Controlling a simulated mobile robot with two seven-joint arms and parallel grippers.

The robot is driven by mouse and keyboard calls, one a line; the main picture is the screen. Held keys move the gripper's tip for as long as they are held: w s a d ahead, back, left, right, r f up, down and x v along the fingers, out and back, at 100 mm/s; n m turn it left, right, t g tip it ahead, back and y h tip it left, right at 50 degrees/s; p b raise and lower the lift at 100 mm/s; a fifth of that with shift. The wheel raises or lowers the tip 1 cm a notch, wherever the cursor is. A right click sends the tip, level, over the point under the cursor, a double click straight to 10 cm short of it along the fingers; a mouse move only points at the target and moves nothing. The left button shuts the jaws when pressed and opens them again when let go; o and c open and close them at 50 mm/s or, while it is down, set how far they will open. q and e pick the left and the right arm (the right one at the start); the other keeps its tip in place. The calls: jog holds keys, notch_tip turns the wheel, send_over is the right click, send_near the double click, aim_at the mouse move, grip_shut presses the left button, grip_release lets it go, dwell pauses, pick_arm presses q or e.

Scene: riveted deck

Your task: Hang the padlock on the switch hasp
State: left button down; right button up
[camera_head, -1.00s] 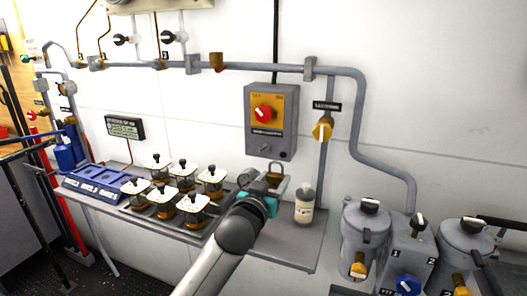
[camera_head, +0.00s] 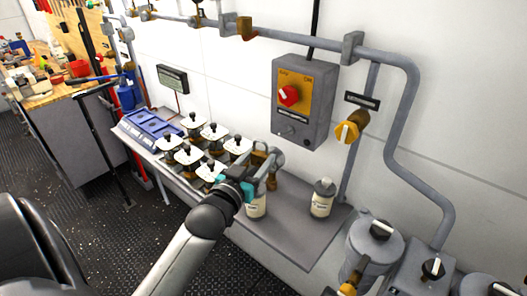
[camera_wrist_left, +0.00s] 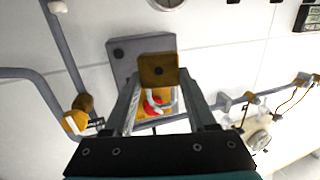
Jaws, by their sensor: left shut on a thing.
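The switch box (camera_head: 303,112) is a grey wall unit with a yellow plate and a red knob (camera_head: 289,95). A small dark fitting sits below the knob; I cannot make out the hasp clearly. My left gripper (camera_head: 267,166) is in front of and below the box, apart from it. It is shut on the brass padlock, whose square body (camera_wrist_left: 158,70) shows between the fingertips in the left wrist view. There the padlock covers part of the inverted box (camera_wrist_left: 125,50) behind it. My right gripper is not in view.
A white bottle (camera_head: 321,199) stands to the right; another (camera_head: 256,207) is close below the gripper. A yellow-handled valve (camera_head: 347,132) and pipes flank the box.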

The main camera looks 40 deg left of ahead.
pick_arm(q)
jog(key=shift+w, duration=0.2)
jog(key=shift+w+f+b, duration=0.1)
jog(key=shift+w+b, duration=0.35)
jog(key=shift+b, duration=0.15)
jog(key=w+b, duration=0.1)
jog(key=w, duration=0.1)
jog(key=w+f+b, duration=0.1)
jog(key=w+b, duration=0.1)
jog(key=w, duration=0.1)
jog(key=w+b, duration=0.1)
jog(key=w, duration=0.2)
jog(key=shift+d+f+b, duration=0.15)
jog(key=shift+d+b, duration=0.15)
jog(key=shift+b, duration=0.05)
jog(key=shift+w+f, duration=0.1)
jog(key=shift+f, duration=0.05)
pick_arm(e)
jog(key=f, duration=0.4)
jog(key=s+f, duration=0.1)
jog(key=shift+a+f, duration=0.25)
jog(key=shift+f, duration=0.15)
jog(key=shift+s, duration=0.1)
pick_arm(q)
jog(key=shift+c, duration=0.6)
grip_release()
jog(key=shift+f, duration=0.1)
